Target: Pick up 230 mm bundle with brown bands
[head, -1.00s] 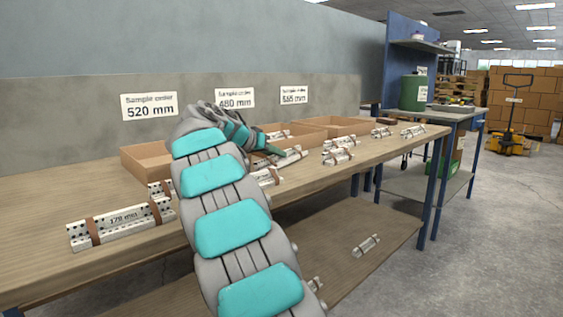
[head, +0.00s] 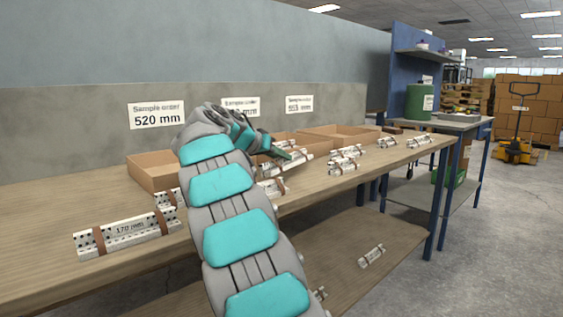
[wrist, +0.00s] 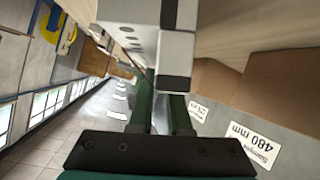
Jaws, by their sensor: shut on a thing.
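My gripper (head: 284,154) is at the middle of the table, at the far end of my arm. It is shut on a pale bundle (head: 291,163), whose label I cannot read. In the wrist view the fingers of my gripper (wrist: 158,112) meet the pale bundle (wrist: 142,45), which shows dark holes and a dark band or edge. I cannot tell its length, its band colour, or whether it is clear of the table. Part of it is hidden by my gripper.
A 170 mm bundle (head: 127,234) with brown bands lies at the front left. A cardboard tray (head: 150,172) stands behind my arm, another tray (head: 345,134) farther right. Several bundles lie to the right on the table (head: 60,195). One bundle (head: 372,256) lies on the lower shelf.

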